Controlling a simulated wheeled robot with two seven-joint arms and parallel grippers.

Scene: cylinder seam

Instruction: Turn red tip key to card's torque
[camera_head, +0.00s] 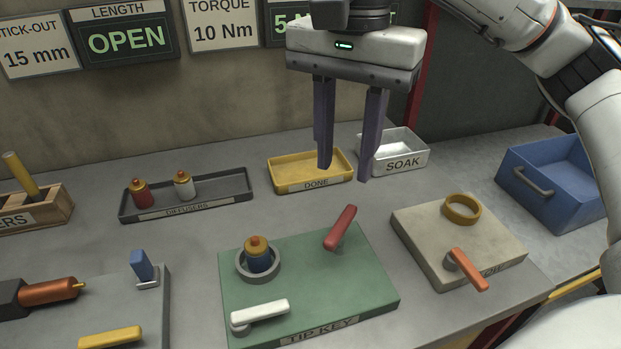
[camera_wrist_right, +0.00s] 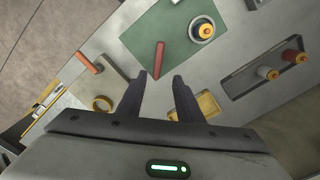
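The red-handled lever (camera_head: 341,227) stands at the back right of the green TIP KEY board (camera_head: 308,287); it also shows in the right wrist view (camera_wrist_right: 159,60). A blue tip part with an orange top (camera_head: 257,250) sits in a grey ring on the board. A white lever (camera_head: 260,313) lies along the front left. The TORQUE card (camera_head: 223,31) reads 10 Nm. A green-lit display (camera_head: 280,22) beside it starts with 5; my right arm hides the rest. My right gripper (camera_head: 345,174) is open and empty, above and behind the red lever. My left gripper is not in view.
A yellow DONE tray (camera_head: 284,184) and a white SOAK tray (camera_head: 418,157) stand behind. A beige block (camera_head: 415,235) with a yellow ring and orange lever is right. A black DIFFUSERS tray (camera_head: 222,208) holds two small parts. A blue bin (camera_head: 519,194) stands far right.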

